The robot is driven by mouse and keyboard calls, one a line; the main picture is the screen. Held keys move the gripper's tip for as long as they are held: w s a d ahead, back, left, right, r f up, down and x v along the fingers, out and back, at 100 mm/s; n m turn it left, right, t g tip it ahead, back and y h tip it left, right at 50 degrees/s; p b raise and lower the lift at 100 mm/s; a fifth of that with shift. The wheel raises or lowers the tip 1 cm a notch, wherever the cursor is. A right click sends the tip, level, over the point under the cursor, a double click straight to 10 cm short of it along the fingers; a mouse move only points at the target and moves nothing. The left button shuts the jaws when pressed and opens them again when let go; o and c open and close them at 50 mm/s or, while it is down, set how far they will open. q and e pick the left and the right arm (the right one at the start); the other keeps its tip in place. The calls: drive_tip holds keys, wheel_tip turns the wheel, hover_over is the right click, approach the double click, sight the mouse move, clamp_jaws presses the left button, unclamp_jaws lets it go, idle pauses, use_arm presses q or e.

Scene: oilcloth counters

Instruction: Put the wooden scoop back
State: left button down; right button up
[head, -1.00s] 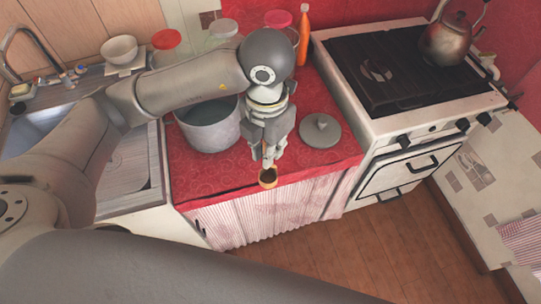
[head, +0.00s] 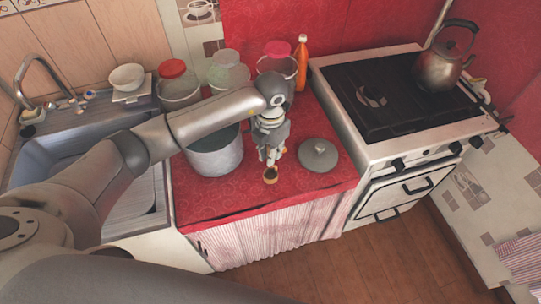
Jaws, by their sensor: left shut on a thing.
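The wooden scoop (head: 270,178) is a small brown piece with a dark hollow, held at the tips of my left gripper (head: 270,163). The gripper points down and is shut on the scoop, above the red counter (head: 225,200) near its front part. The fingers hide part of the scoop. I cannot tell whether the scoop touches the counter. My right gripper is not in view.
A grey pot (head: 215,158) stands left of the gripper and its lid (head: 318,155) lies to the right. Several jars and an orange bottle (head: 301,65) stand at the back. The stove (head: 400,100) with a kettle (head: 443,65) is right; the sink (head: 65,140) is left.

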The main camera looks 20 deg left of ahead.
use_arm(q)
wheel_tip(320, 180, down, 3)
drive_tip(key=shift+w+f+p, duration=0.1)
drive_tip(key=shift+w+p, duration=0.05)
drive_tip(key=shift+p, duration=0.25)
drive_tip(key=shift+f, duration=0.2)
drive_tip(key=shift+f+b, duration=0.15)
drive_tip(key=shift+b, duration=0.15)
drive_tip(key=c, duration=1.4)
unclamp_jaws()
drive_tip(key=shift+c, duration=0.2)
